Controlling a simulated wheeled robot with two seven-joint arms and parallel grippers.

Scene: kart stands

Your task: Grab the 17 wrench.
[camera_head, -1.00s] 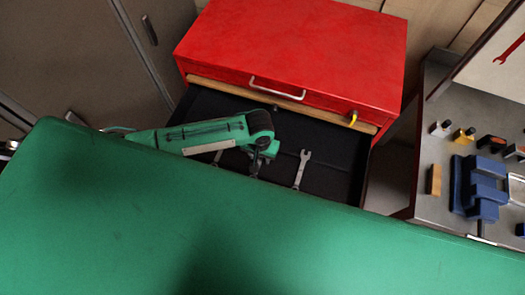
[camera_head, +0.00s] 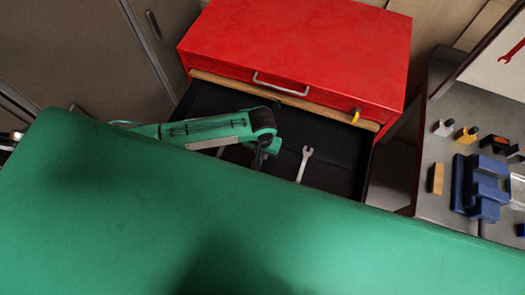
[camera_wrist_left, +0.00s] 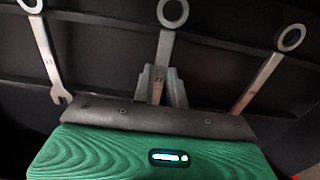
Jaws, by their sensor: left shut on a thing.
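Three wrenches lie in the open black drawer (camera_head: 330,145). In the left wrist view the middle wrench (camera_wrist_left: 164,50) has its ring end far from me, and its shaft runs down between the fingers of my left gripper (camera_wrist_left: 168,92). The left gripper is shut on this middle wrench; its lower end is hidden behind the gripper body. The left wrench (camera_wrist_left: 45,50) and right wrench (camera_wrist_left: 260,80) lie apart on either side. The marks on the shafts are too small to read surely. In the head view my left gripper (camera_head: 259,158) reaches down into the drawer, and one wrench (camera_head: 304,163) shows to its right.
The red tool cabinet (camera_head: 300,45) stands above the drawer, with a metal handle (camera_head: 281,86). The green surface (camera_head: 200,220) fills the foreground. A grey bench (camera_head: 440,160) with blue blocks (camera_head: 480,185) and small parts stands at the right.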

